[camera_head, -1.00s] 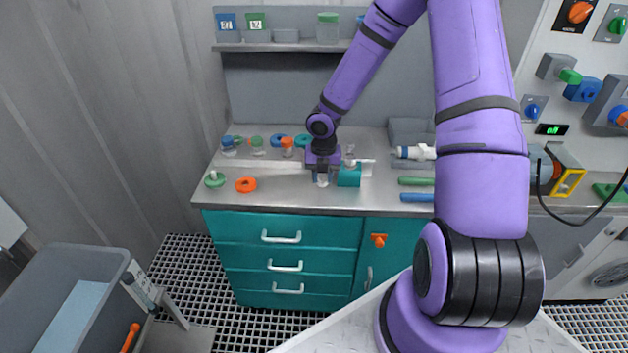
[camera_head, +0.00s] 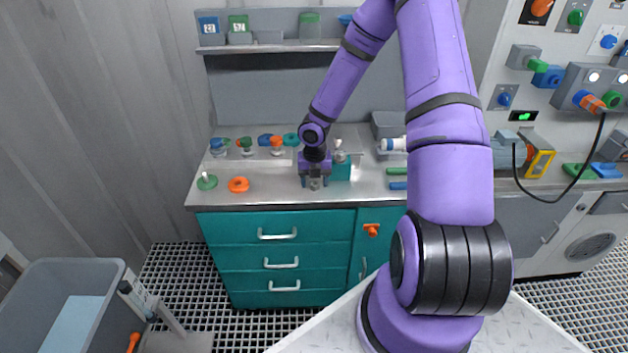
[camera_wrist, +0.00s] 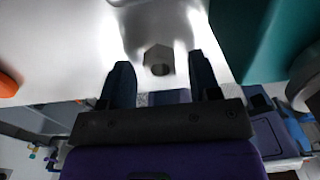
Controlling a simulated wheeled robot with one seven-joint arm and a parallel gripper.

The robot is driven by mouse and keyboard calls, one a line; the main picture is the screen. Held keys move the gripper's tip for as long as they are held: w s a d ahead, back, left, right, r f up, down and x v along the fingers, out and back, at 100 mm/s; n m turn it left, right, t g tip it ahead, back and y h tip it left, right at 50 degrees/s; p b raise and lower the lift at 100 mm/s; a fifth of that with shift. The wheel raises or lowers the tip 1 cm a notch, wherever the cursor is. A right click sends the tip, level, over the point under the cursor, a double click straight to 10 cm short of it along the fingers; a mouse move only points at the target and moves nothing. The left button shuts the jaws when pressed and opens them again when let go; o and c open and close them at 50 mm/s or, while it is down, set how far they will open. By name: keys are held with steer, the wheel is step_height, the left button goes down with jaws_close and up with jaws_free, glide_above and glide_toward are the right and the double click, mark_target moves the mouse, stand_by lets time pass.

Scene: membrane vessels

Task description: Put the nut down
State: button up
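The nut (camera_wrist: 158,58) is a small grey hexagonal piece with a dark hole, on the bright metal worktop in the wrist view. It shows small between the fingers in the head view (camera_head: 315,185). My gripper (camera_wrist: 163,65) points down with its two dark fingers spread, one on each side of the nut. Gaps show between the nut and both fingers, so the gripper looks open. A teal block (camera_head: 341,170) stands just right of the gripper; it also shows in the wrist view (camera_wrist: 262,40). Exact contact of the nut with the worktop is hard to see.
On the worktop (camera_head: 268,199), an orange ring (camera_head: 238,185) and a green-knobbed piece (camera_head: 207,182) lie to the left. Several capped vessels (camera_head: 247,147) stand behind them. Green (camera_head: 397,171) and blue bars lie to the right. The front strip left of the gripper is clear.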

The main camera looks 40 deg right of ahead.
steer(key=s+a+r+m+h, duration=0.1)
steer(key=s+a+r+m, duration=0.2)
steer(key=r, duration=0.9)
steer(key=s+a+r+m+h, duration=0.15)
steer(key=r+m, duration=0.45)
steer(key=r, duration=0.6)
steer(key=s+a+r+m+t+y, duration=0.1)
steer(key=s+a+r+m, duration=0.3)
steer(key=s+r+m, duration=0.5)
steer(key=s+a+r+m+t+y, duration=0.1)
steer(key=s+a+r+m+t, duration=0.3)
steer(key=s+r+m, duration=0.5)
steer(key=s+a+m, duration=0.1)
steer(key=s+m, duration=0.1)
steer(key=s, duration=0.2)
steer(key=shift+a+r, duration=0.15)
